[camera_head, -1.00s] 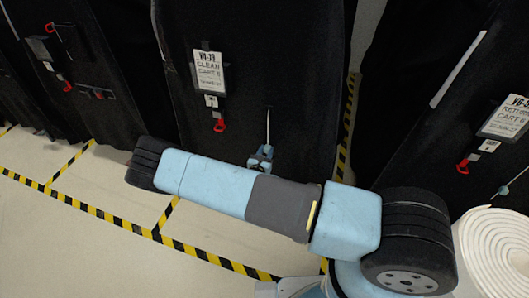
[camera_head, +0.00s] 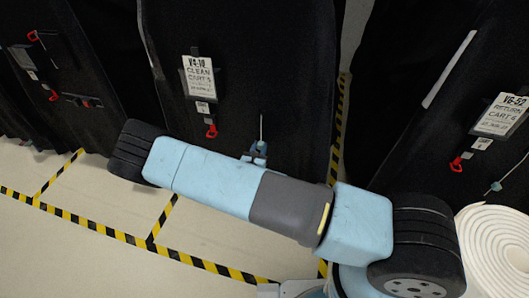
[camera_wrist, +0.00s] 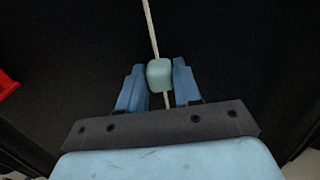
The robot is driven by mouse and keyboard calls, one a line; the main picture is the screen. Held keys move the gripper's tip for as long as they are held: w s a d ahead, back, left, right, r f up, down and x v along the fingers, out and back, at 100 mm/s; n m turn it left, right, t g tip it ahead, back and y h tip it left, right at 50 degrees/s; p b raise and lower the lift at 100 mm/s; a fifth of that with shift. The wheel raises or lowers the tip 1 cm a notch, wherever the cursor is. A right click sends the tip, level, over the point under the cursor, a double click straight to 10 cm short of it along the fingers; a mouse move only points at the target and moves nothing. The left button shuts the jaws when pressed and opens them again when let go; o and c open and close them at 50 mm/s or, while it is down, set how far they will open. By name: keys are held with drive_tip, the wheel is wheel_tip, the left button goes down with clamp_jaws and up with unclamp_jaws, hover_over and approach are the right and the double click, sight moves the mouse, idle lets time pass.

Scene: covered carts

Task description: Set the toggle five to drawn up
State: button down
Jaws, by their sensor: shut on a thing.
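The toggle (camera_wrist: 160,75) is a small pale green-grey block on a thin white cord (camera_wrist: 151,28). The cord runs up from its top, and a short piece shows below it. My gripper (camera_wrist: 158,68) has its two blue fingers shut on the toggle, one on each side. My forearm crosses in front of the cover's lower part.
A red hook-like pull (camera_head: 211,131) hangs below the label, left of the toggle. A white roll (camera_head: 490,255) is at lower right. Yellow-black tape (camera_head: 110,233) marks the pale floor.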

sight(261, 131)
drive_tip(key=r, duration=0.6)
drive_tip(key=shift+w+a+r, duration=0.1)
drive_tip(key=shift+a+r, duration=0.05)
drive_tip(key=shift+a, duration=0.05)
drive_tip(key=c, duration=0.8)
unclamp_jaws()
drive_tip(key=shift+c, duration=0.2)
drive_tip(key=shift+d, duration=0.1)
drive_tip(key=shift+s+f, duration=0.2)
drive_tip(key=shift+s, duration=0.25)
drive_tip(key=v, duration=1.3)
